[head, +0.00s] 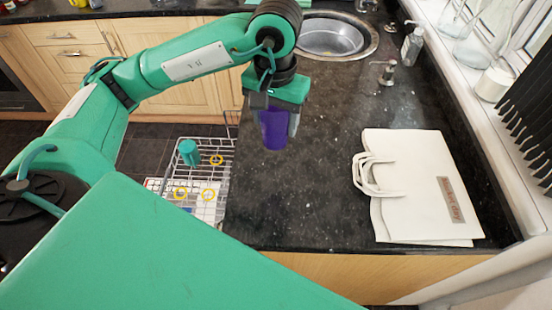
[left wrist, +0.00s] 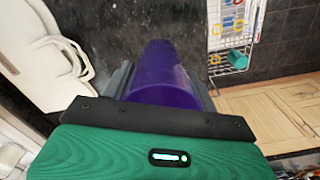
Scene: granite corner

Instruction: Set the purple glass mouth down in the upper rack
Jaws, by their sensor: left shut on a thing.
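The purple glass (head: 275,128) is in my left gripper (head: 274,112), held above the dark granite counter. It also shows in the left wrist view (left wrist: 160,75), between the two dark fingers of the left gripper (left wrist: 165,88). Which end of the glass is its mouth I cannot tell. The upper rack (head: 222,160) is a white wire rack, pulled out below the counter to the left of the glass; it also shows in the left wrist view (left wrist: 243,40). A teal cup (head: 188,152) and several yellow rings are in it. My right gripper is not in view.
A white bag (head: 415,185) lies flat on the counter at the right. A round steel sink (head: 333,38) is at the back, with a soap bottle (head: 412,45) beside it. The counter's middle is clear. Wooden cabinets (head: 75,45) stand behind the rack.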

